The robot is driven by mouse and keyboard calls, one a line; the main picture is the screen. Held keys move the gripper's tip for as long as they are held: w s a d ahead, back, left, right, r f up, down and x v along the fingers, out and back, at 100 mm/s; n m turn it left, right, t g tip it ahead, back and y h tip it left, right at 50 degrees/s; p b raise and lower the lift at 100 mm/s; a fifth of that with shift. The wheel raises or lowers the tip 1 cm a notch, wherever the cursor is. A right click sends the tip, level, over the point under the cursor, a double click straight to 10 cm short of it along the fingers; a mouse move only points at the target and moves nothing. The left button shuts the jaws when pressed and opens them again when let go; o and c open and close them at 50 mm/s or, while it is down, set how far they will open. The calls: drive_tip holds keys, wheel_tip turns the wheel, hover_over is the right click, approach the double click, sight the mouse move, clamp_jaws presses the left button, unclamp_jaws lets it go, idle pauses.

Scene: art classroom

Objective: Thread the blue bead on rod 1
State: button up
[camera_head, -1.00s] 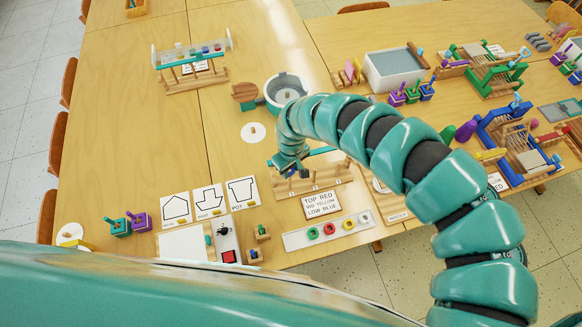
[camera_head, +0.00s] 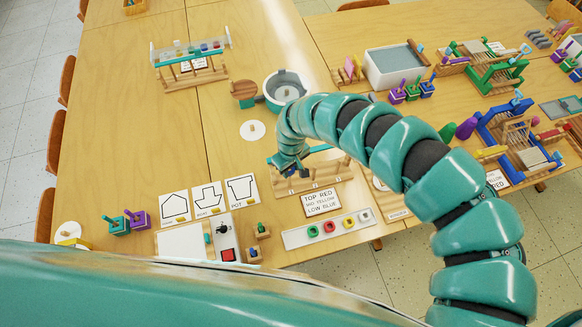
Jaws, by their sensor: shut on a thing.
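My gripper (camera_head: 290,168) is at the left end of a low wooden rod stand (camera_head: 318,184), near its numbered front edge. The arm hides part of the stand. The gripper is shut on a small dark blue thing, which appears to be the blue bead and is mostly hidden by the fingers. I cannot tell whether the bead is around rod 1 or only above or beside it. A white bead tray (camera_head: 298,240) in front of the stand holds a red bead (camera_head: 313,231), a green bead (camera_head: 329,227), a yellow bead (camera_head: 348,222) and a pale one.
A card (camera_head: 321,203) reading top red, mid yellow, low blue lies between stand and tray. A grey round pot (camera_head: 284,88) and a white disc (camera_head: 252,130) are behind the gripper. Picture cards (camera_head: 208,200) lie to the left.

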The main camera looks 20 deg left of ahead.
drive_tip(key=shift+f+b, duration=1.2)
drive_tip(key=shift+f, duration=0.35)
idle(2.0)
idle(0.4)
drive_tip(key=o, duration=1)
drive_tip(key=shift+r, duration=0.1)
